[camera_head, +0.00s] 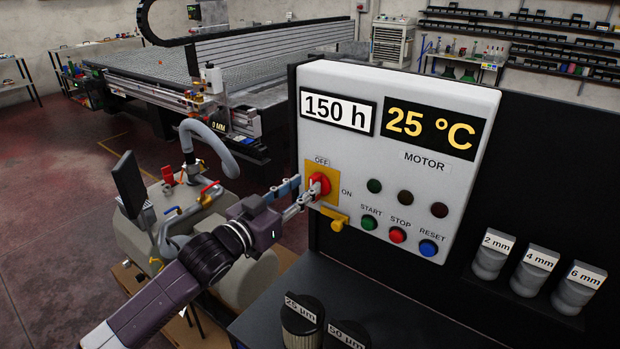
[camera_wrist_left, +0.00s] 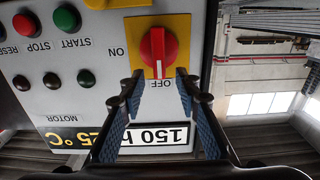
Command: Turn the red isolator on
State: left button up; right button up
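The red isolator (camera_head: 319,185) is a red rotary knob on a yellow plate (camera_head: 331,190) on the white control panel. OFF is printed above it and ON to its right. In the left wrist view, which is upside down, the knob (camera_wrist_left: 158,52) has its grip bar upright, in line with OFF. My left gripper (camera_head: 303,194) is at the knob from the left. Its two blue-padded fingers (camera_wrist_left: 161,80) are apart, with their tips close to the knob's lower edge in the wrist view. I cannot tell whether they touch it. My right gripper is not in view.
START (camera_head: 369,222), STOP (camera_head: 398,235) and RESET (camera_head: 429,248) buttons sit right of the knob. Black knobs (camera_head: 302,314) stand below, and a grey tank (camera_head: 150,245) stands at left.

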aim_at(311, 181)
pick_arm(q)
jog(key=shift+p+x, duration=0.35)
jog(key=shift+x, duration=1.3)
jog(key=shift+s, duration=0.1)
grip_shut()
